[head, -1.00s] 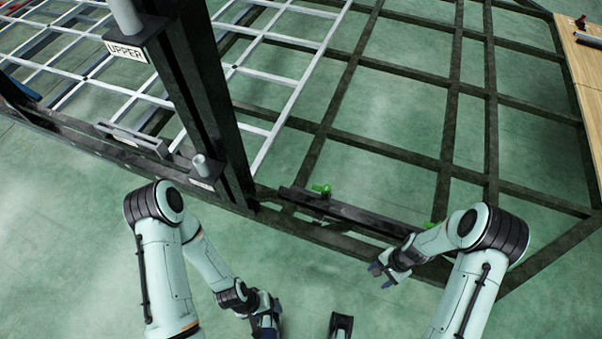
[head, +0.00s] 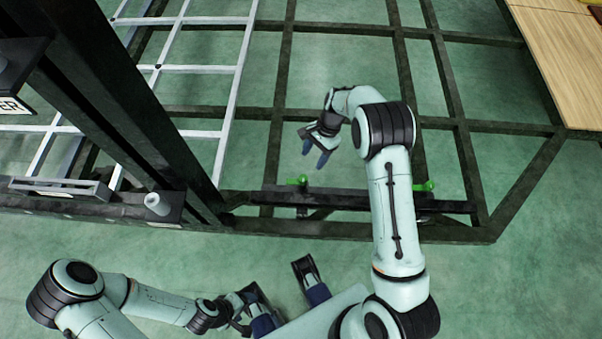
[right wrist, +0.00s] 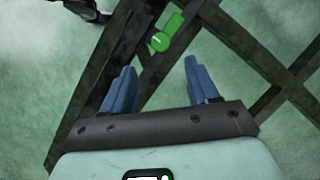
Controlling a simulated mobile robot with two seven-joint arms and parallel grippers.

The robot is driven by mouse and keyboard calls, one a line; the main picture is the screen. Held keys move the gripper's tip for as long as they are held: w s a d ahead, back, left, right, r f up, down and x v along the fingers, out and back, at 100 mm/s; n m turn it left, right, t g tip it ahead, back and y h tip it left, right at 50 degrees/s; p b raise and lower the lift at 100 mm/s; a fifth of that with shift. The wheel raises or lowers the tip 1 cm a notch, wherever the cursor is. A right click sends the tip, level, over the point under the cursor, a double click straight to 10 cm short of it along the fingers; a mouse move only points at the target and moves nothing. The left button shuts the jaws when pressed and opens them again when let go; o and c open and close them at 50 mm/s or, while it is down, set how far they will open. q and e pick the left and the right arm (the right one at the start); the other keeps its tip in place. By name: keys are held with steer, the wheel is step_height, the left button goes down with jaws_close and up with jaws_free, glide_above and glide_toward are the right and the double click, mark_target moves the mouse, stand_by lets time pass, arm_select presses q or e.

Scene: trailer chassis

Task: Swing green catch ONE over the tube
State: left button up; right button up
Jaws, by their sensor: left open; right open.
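Two green catches show in the head view, a left one (head: 298,181) and a right one (head: 424,186), on a dark tube or rail (head: 340,200) along the frame's near edge. I cannot read which is ONE. My right gripper (head: 315,155) is open and empty, a little beyond the left catch in the picture. In the right wrist view the open fingers (right wrist: 160,68) point toward a green catch (right wrist: 168,33) with a white mark, apart from it. My left gripper (head: 290,308) is open and empty near the bottom of the head view. My right arm hides part of the rail.
A thick dark post (head: 125,110) rises left of the catches. A white grid (head: 200,68) lies behind it, and a grey peg (head: 157,203) stands at its foot. Dark chassis beams (head: 460,130) cross the green floor. A wooden table (head: 560,60) is at upper right.

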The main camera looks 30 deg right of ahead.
mark_target(303, 178)
steer(key=b+x, duration=0.1)
steer(key=x, duration=0.9)
steer(key=shift+f, duration=0.1)
steer(key=c, duration=1)
